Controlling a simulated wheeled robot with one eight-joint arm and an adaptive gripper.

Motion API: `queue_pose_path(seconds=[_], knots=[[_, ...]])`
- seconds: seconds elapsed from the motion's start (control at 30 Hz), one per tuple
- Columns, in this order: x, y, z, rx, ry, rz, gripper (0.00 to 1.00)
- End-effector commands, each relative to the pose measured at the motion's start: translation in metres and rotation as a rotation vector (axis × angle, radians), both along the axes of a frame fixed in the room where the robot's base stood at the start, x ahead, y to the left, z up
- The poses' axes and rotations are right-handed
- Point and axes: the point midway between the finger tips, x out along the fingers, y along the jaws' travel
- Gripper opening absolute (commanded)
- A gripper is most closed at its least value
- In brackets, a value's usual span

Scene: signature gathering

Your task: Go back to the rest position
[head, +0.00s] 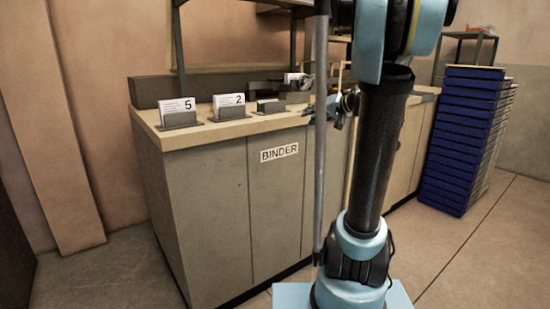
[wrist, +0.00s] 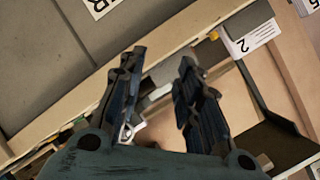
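My gripper (wrist: 160,68) shows in the wrist view with its two dark fingers apart and nothing held between their tips. In the head view my gripper (head: 345,106) is partly hidden behind my arm, near the counter's front edge to the right of the card holders. Whether it touches the counter cannot be told.
The counter (head: 215,172) bears a "BINDER" label (head: 279,152). Card holders with card 5 (head: 178,106) and card 2 (head: 229,101) stand on it, beside an empty-looking holder (head: 271,107). Blue stacked trays (head: 462,140) stand at right. The floor ahead right is clear.

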Motion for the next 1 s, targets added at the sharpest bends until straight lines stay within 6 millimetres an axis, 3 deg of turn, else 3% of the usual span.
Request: queue_pose_path(seconds=[0.03, 0.2, 0.47, 0.8, 1.0], knots=[[-0.02, 0.011, -0.013, -0.033, 0.033, 0.017, 0.32], [-0.082, 0.03, -0.058, -0.16, 0.156, 0.057, 0.32], [-0.178, 0.036, -0.129, -0.367, 0.33, 0.086, 0.32], [-0.289, 0.003, -0.217, -0.663, 0.515, 0.056, 0.32], [-0.332, -0.026, -0.253, -0.81, 0.582, 0.013, 0.32]])
